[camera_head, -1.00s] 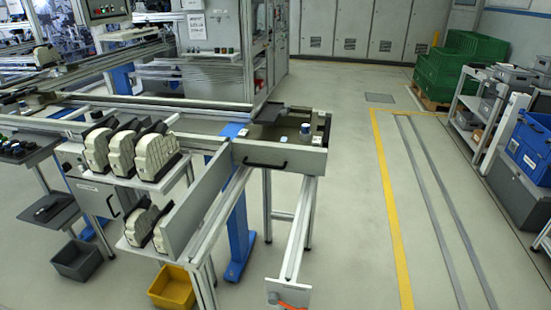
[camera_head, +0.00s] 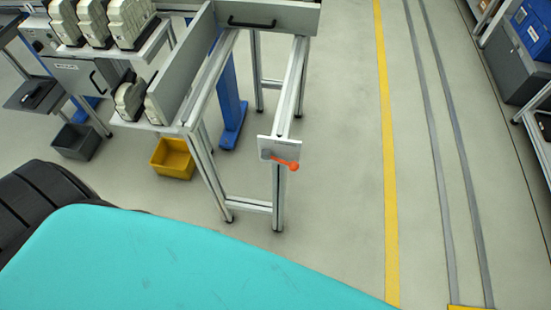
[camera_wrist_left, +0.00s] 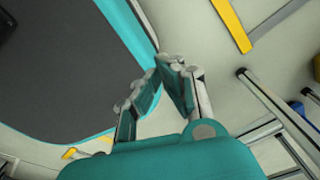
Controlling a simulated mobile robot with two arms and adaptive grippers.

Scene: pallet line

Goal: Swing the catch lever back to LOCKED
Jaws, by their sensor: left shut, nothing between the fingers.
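The catch lever (camera_head: 285,163) is an orange handle with a round knob, on a light plate (camera_head: 278,149) at the near end of a metal rail. It points to the right and slightly down in the head view. Any lettering on the plate is too small to read. My left gripper (camera_wrist_left: 170,62) shows in the left wrist view with its fingers closed together and nothing between them. It is apart from the rail frame. Neither gripper is in the head view, and the lever does not show clearly in the left wrist view.
A yellow bin (camera_head: 173,158) and a grey bin (camera_head: 76,141) stand on the floor left of the rail frame. Shelves with cream-coloured parts (camera_head: 130,20) are behind them. The floor right of the rail, towards the yellow line (camera_head: 387,180), is clear.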

